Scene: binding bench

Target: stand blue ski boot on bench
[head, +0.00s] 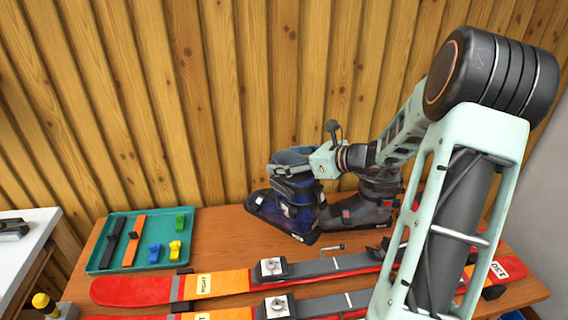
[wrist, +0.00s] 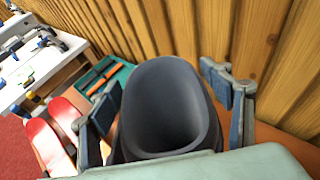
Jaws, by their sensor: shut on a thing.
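In the wrist view the boot's dark open cuff (wrist: 165,75) fills the space between the two fingers of my gripper (wrist: 168,98), one on each side. The lower boot is hidden there.
A dark grey boot (head: 362,212) stands close on the right, partly behind my arm. Red skis with bindings (head: 140,290) lie along the front. A green tray (head: 98,262) with straps and small coloured pieces is at the left. A wooden wall (head: 220,100) rises behind.

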